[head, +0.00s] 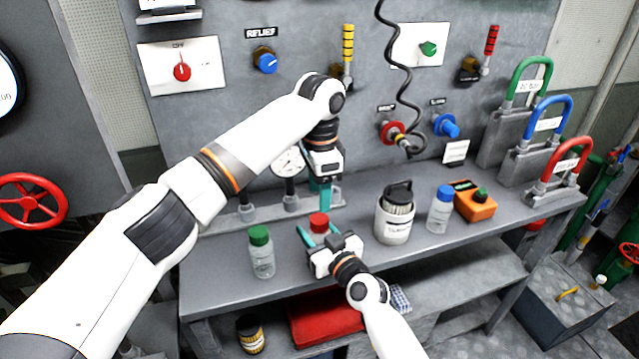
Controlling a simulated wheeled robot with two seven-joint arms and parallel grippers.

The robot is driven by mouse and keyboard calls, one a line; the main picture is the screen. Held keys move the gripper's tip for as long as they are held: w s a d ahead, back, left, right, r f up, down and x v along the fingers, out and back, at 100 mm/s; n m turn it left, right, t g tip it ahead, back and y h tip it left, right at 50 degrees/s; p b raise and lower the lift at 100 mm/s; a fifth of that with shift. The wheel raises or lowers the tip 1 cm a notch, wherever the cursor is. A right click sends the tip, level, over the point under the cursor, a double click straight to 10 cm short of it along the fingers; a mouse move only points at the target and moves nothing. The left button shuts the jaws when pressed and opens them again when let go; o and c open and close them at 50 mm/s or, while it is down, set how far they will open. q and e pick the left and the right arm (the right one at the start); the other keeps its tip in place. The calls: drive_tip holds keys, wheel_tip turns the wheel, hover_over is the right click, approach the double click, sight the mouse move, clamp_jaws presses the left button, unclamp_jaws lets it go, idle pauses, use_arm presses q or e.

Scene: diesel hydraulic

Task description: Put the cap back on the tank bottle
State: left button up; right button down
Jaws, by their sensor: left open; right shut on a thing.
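My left gripper (323,188) is open and points down over the back of the bench, behind the red cap. I cannot make out anything between its teal fingers. My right gripper (319,236) reaches in from the front, its teal fingers shut around a bottle with a red cap (319,222). That bottle's body is mostly hidden by the gripper, and I cannot tell how firmly the cap sits. A clear bottle with a green cap (262,258) stands left of it. A clear bottle with a blue cap (439,212) stands farther right. Their labels are unreadable.
An orange box (475,203) and several coloured padlocks (556,119) are at the right. A gauge (288,162) stands behind. A coiled black hose (404,80) hangs above the bench.

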sight(319, 219)
use_arm(q)
drive_tip(key=n, duration=0.4)
drive_tip(key=shift+r+n, duration=0.15)
drive_tip(key=shift+n, duration=0.25)
drive_tip(key=n, duration=0.4)
drive_tip(key=shift+r, duration=0.15)
drive_tip(key=n, duration=0.4)
drive_tip(key=shift+r+n, duration=0.15)
drive_tip(key=shift+n, duration=0.15)
drive_tip(key=n, duration=0.4)
drive_tip(key=shift+r+n, duration=0.2)
drive_tip(key=shift+n, duration=0.1)
drive_tip(key=shift+f, duration=0.1)
drive_tip(key=shift+f, duration=3.95)
